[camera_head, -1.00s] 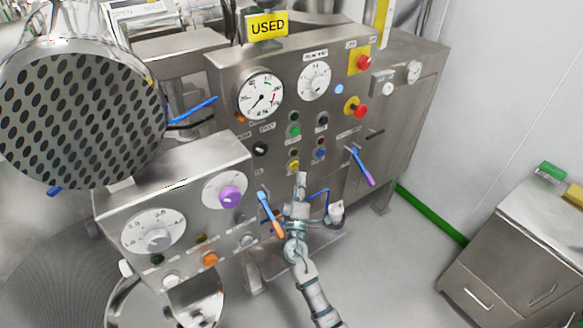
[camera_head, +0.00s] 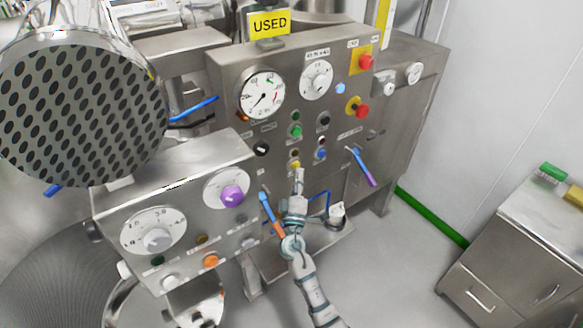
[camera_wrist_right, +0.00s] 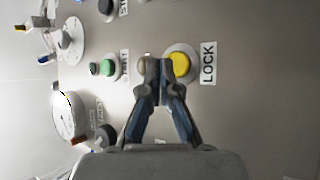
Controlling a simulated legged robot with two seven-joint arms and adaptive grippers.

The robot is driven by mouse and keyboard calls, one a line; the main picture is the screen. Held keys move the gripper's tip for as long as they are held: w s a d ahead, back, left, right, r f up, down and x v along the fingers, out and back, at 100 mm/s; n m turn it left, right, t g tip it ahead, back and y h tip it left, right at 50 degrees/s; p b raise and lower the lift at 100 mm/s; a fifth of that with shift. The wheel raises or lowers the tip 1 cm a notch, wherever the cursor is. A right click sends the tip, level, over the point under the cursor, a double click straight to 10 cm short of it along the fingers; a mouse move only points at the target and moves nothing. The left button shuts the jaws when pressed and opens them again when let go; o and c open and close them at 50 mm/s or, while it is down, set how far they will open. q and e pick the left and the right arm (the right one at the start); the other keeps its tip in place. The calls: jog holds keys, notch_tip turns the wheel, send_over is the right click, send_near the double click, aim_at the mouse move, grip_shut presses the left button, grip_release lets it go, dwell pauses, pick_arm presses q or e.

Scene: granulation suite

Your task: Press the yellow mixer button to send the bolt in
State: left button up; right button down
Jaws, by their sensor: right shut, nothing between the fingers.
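The yellow button (camera_head: 295,165) is low on the grey control panel (camera_head: 220,70), just above my right gripper's tips in the head view. In the right wrist view the yellow button (camera_wrist_right: 182,64) has a pale collar and a "LOCK" label (camera_wrist_right: 208,63) beside it. My right gripper (camera_head: 299,174) is shut and empty. In the wrist view its fingertips (camera_wrist_right: 157,68) overlap the button's left edge; I cannot tell whether they touch it. My left gripper is not in view. No bolt can be made out.
A green button (camera_head: 296,131) is above the yellow one and a blue button (camera_head: 320,154) is to its right. A blue-orange lever (camera_head: 270,214) and a blue-purple lever (camera_head: 361,167) stick out nearby. A steel cabinet (camera_head: 470,285) stands at the right, with clear floor between.

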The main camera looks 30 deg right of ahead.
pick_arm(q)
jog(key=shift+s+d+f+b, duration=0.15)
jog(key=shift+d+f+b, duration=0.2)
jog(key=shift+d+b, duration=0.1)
pick_arm(e)
jog(key=shift+w+d+f, duration=0.1)
jog(key=shift+w+d, duration=0.1)
jog(key=shift+d, duration=0.25)
jog(key=shift+w+d+f, duration=0.1)
jog(key=shift+w+d, duration=0.1)
jog(key=shift+d, duration=0.2)
dwell(0.4)
jog(key=shift+d, duration=0.1)
jog(key=shift+w+d+f, duration=0.15)
jog(key=shift+w+d, duration=0.05)
jog(key=shift+d, duration=0.15)
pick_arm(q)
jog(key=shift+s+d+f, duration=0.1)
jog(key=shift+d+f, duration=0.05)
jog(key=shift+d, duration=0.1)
